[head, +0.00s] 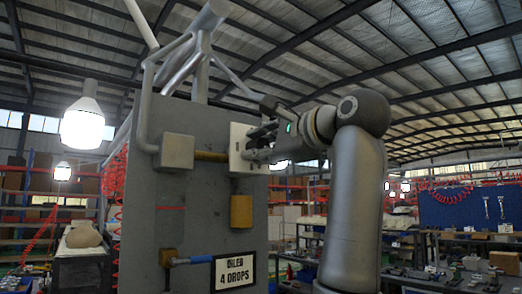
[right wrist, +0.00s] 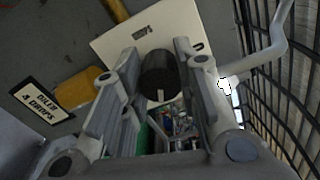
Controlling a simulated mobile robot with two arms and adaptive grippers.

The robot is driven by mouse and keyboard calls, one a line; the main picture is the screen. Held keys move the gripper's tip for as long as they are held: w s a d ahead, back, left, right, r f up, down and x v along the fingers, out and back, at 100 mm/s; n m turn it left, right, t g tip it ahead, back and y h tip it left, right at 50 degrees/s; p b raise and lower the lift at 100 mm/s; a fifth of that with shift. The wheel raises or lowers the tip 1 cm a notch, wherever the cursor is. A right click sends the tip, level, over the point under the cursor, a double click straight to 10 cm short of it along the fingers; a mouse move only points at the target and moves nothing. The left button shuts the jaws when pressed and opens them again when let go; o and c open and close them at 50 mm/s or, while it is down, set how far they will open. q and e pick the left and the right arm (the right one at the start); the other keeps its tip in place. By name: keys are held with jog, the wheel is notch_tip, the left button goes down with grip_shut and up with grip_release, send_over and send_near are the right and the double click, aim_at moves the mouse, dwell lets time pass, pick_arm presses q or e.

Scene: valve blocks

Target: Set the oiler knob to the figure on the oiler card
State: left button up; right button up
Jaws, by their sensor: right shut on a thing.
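The oiler card (head: 234,270) reads "OILER 4 DROPS" and hangs low on the grey panel; it also shows tilted at the left of the right wrist view (right wrist: 42,104). The oiler knob (right wrist: 160,75) is a dark cylinder with a pale mark on its near edge, in front of a white plate (right wrist: 120,45). The plate's figures are mostly hidden or too small to read.
The grey panel (head: 190,235) carries a brass pipe (head: 211,156), a yellow cup (head: 241,211) and a blue-handled valve (head: 192,261). A bent pale pipe (head: 146,110) runs along its left edge. Shelves and a workbench stand behind.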

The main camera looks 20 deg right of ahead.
jog(key=shift+m, duration=0.6)
jog(key=o, duration=1)
jog(key=v, duration=1.2)
jog(key=shift+w, duration=0.1)
